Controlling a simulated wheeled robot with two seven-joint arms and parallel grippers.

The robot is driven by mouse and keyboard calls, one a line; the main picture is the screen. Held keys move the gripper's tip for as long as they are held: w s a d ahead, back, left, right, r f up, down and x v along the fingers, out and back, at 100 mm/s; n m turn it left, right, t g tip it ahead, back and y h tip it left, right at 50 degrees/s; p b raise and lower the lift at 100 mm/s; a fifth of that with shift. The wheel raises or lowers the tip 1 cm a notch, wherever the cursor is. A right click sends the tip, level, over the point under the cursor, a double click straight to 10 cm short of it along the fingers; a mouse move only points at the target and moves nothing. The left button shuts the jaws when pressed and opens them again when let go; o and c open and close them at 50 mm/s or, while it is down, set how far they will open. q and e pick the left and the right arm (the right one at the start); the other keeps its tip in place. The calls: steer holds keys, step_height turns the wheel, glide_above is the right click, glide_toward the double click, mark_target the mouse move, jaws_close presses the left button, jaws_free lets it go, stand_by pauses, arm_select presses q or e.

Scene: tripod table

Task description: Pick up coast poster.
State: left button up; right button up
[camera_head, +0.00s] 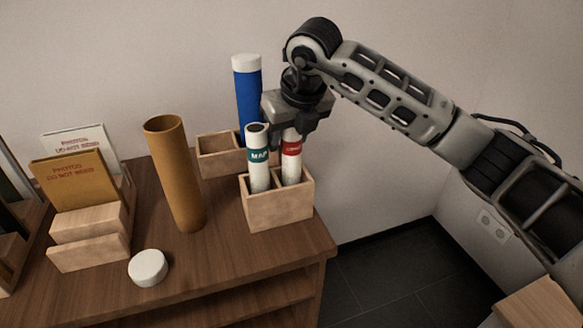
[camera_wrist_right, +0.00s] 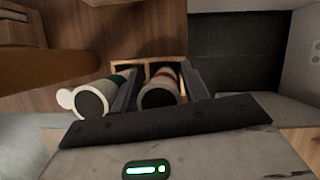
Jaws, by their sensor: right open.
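A white rolled poster with a red label (camera_head: 291,152), too small to read surely, stands in the right compartment of a wooden two-slot holder (camera_head: 279,210). It is likely the coast poster; it also shows in the right wrist view (camera_wrist_right: 160,88). A white roll with a teal MAP label (camera_head: 258,157) stands in the left compartment and shows in the right wrist view (camera_wrist_right: 95,98). My right gripper (camera_head: 293,128) is over the red-labelled roll, pointing down. In the right wrist view its open fingers (camera_wrist_right: 160,84) lie on either side of that roll's top. My left gripper is not in view.
A blue tube with a white cap (camera_head: 247,90) stands behind in another wooden holder (camera_head: 221,155). An open brown tube (camera_head: 176,175) stands left, with a white cap (camera_head: 148,268) lying before it. Photo envelopes (camera_head: 75,183) stand in a wooden rack (camera_head: 90,237).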

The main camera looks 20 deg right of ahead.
jaws_close()
steer(key=shift+r, duration=0.1)
